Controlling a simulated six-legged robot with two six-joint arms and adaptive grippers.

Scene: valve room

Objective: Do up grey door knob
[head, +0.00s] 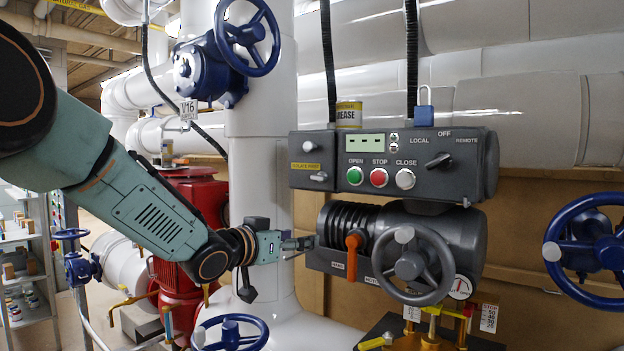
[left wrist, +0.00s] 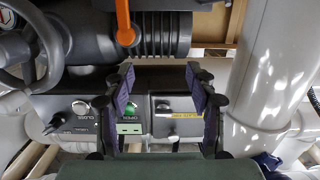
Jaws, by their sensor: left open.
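The control box (head: 465,165) has a small door at its left end with a yellow label (head: 305,166) and a small grey knob (head: 318,177) below it. In the left wrist view, turned over, the grey knob (left wrist: 163,106) shows between the fingers, beside the yellow label (left wrist: 186,115). My left gripper (head: 304,243) is open and empty. In the head view it is below the door, close to the left end of the grey actuator. Its two fingers (left wrist: 161,82) are apart in the left wrist view, and I see no contact with the knob. My right gripper is not in view.
The grey actuator (head: 455,240) with an orange lever (head: 353,255) and grey handwheel (head: 411,264) sits under the box. A white vertical pipe (head: 262,150) stands left of it. A blue valve wheel (head: 590,250) is at the right and another (head: 247,38) is above my arm.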

